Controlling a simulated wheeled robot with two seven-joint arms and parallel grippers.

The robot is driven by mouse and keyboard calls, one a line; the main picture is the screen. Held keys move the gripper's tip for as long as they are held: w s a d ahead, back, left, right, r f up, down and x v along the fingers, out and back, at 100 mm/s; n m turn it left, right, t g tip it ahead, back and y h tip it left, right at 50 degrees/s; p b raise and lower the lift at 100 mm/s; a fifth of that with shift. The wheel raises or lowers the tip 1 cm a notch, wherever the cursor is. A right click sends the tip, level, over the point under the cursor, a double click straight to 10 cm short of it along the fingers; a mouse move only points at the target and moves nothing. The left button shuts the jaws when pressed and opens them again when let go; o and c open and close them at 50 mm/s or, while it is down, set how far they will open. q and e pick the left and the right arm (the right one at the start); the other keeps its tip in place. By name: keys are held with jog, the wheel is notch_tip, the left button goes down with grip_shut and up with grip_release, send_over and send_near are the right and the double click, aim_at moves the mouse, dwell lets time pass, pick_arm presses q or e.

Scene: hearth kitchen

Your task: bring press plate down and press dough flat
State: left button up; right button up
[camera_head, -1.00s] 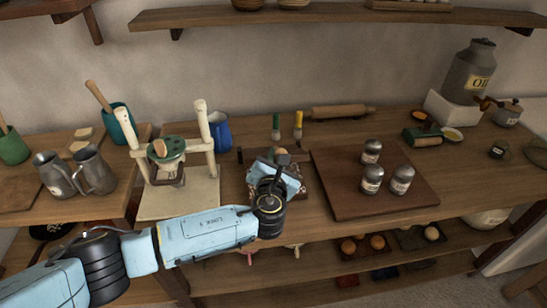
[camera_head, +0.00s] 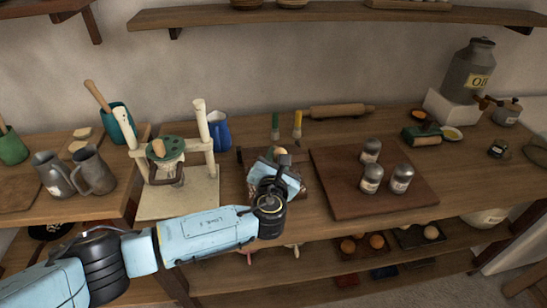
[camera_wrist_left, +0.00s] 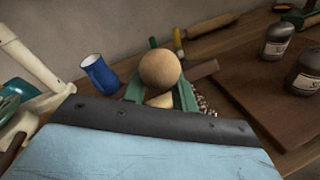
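The white press frame (camera_head: 187,205) stands left of centre in the head view. A green disc (camera_head: 175,148) with a tan knob sits between its uprights, with a brown handle in front. My left gripper (camera_head: 278,160) is right of the press, apart from it, over a dark speckled object (camera_head: 262,195). In the left wrist view a round tan piece (camera_wrist_left: 160,68) shows between the green fingers, which seem closed on it. I cannot tell whether it is dough or a knob. No flattened dough is visible. My right gripper is out of view.
A blue jug (camera_head: 219,132) stands behind the press. A dark board (camera_head: 345,200) with three shakers (camera_head: 371,178) lies right of my left gripper. A rolling pin (camera_head: 338,111) lies behind. Metal jugs (camera_head: 94,172) stand left of the press.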

pick_arm(q)
jog(key=o, duration=0.5)
jog(key=shift+d+h, duration=0.3)
jog(key=shift+d, duration=0.5)
jog(key=shift+c, duration=0.2)
jog(key=shift+o, duration=0.8)
jog(key=shift+w+a, duration=0.1)
jog(key=shift+a, duration=0.05)
jog(key=shift+r, duration=0.1)
jog(key=shift+a, duration=0.1)
jog(key=shift+s+a, duration=0.15)
jog(key=shift+s, duration=0.35)
jog(key=s+a+r+p, duration=0.1)
jog(key=s, duration=1.1)
jog(key=shift+a+r+p, duration=0.2)
jog(key=shift+r+p, duration=0.05)
jog(key=shift+p, duration=0.05)
jog(key=shift+s, duration=0.15)
